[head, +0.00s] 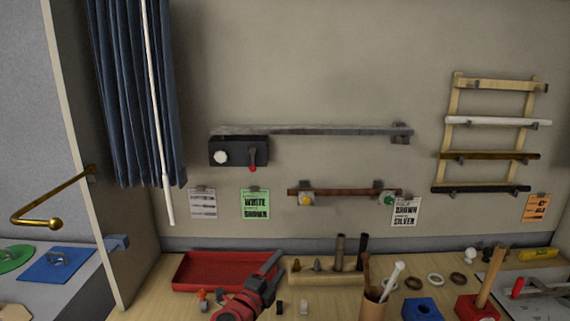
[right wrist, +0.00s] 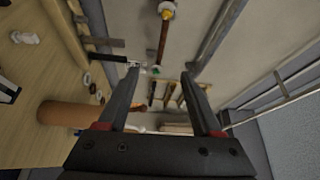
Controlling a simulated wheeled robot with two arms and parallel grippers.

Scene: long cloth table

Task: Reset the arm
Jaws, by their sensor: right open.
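My right gripper (head: 272,268), dark grey with red parts, is above the front part of the wooden table (head: 330,303), beside the red tray (head: 198,284). In the right wrist view its two fingers (right wrist: 162,76) stand well apart with nothing between them. Beyond them shows the wall with its bars. My left gripper is not in view.
A wooden block with upright tools (head: 330,271), a brown cup (head: 374,304) holding sticks, and a blue block (head: 421,309) crowd the table to the right. A grey bar (head: 320,130) and a brown bar (head: 345,192) are on the wall. A brass handle (head: 45,217) juts at left.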

